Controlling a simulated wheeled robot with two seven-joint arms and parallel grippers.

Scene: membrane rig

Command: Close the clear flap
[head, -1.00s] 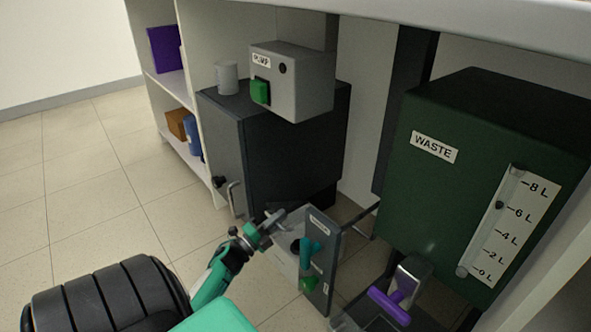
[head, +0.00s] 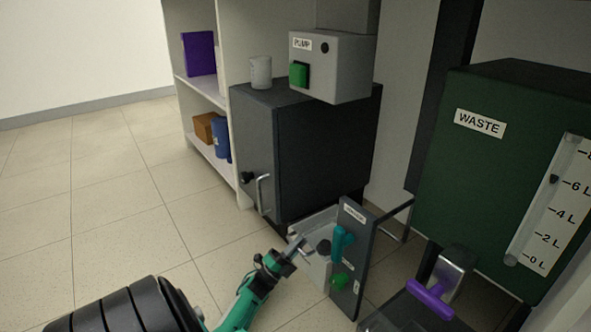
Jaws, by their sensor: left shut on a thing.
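The clear flap (head: 318,222) is a pale see-through panel standing out to the left of a dark grey control panel (head: 352,262). The control panel carries a teal handle (head: 341,242) and a green knob (head: 341,280). My left gripper (head: 296,246) is at the flap's left edge and is shut on it; the fingertips are small and partly merge with the flap. A dark round part (head: 323,247) shows beside the fingers. The flap stands open, away from the panel face. My right gripper is out of view.
A dark cabinet (head: 325,150) with a bent handle stands behind, under a grey pump box (head: 345,75). A green waste tank (head: 455,190) and a purple-handled valve (head: 432,298) are to the right. Tiled floor (head: 120,200) is free at left.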

